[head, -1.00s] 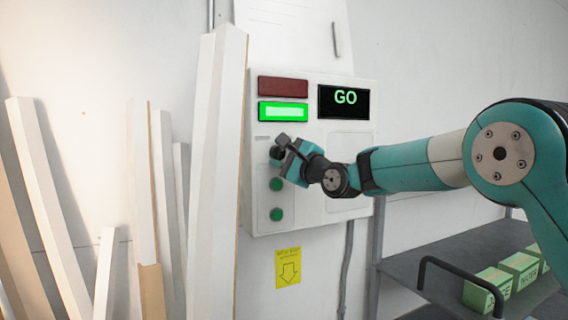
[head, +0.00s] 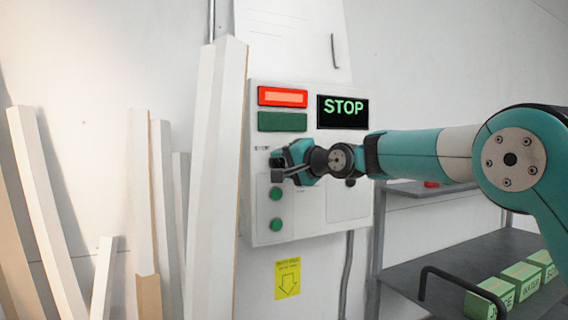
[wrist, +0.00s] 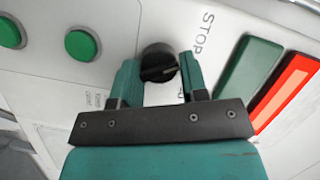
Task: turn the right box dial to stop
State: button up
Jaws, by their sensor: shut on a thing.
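The black dial (wrist: 155,58) on the white control box (head: 262,233) sits between my gripper's two fingers in the wrist view. My gripper (wrist: 160,78) is shut on it; in the head view the gripper (head: 281,163) is at the box's left side and mostly hides the dial. The word STOP is printed beside the dial in the wrist view. The display (head: 343,112) reads STOP in green letters. The red lamp (head: 283,97) is lit, and the green lamp (head: 282,122) below it is dark.
Two green buttons (head: 276,193) are below the gripper. White planks (head: 215,150) lean close to the box's left side. A yellow arrow label (head: 287,279) is underneath. A grey shelf cart (head: 460,262) with green boxes (head: 519,281) stands at right.

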jog(key=shift+f+n, duration=0.2)
jog(key=shift+n, duration=0.2)
dwell(0.3)
jog(key=o, duration=0.9)
jog(key=shift+r, duration=0.1)
jog(key=shift+s+d, duration=0.1)
jog(key=b+v, duration=0.2)
jog(key=v, duration=0.3)
jog(key=b+v, duration=0.2)
jog(key=v, duration=0.4)
jog(key=r+b+v, duration=0.1)
jog(key=b+v, duration=0.1)
jog(key=v, duration=0.4)
jog(key=shift+b, duration=0.4)
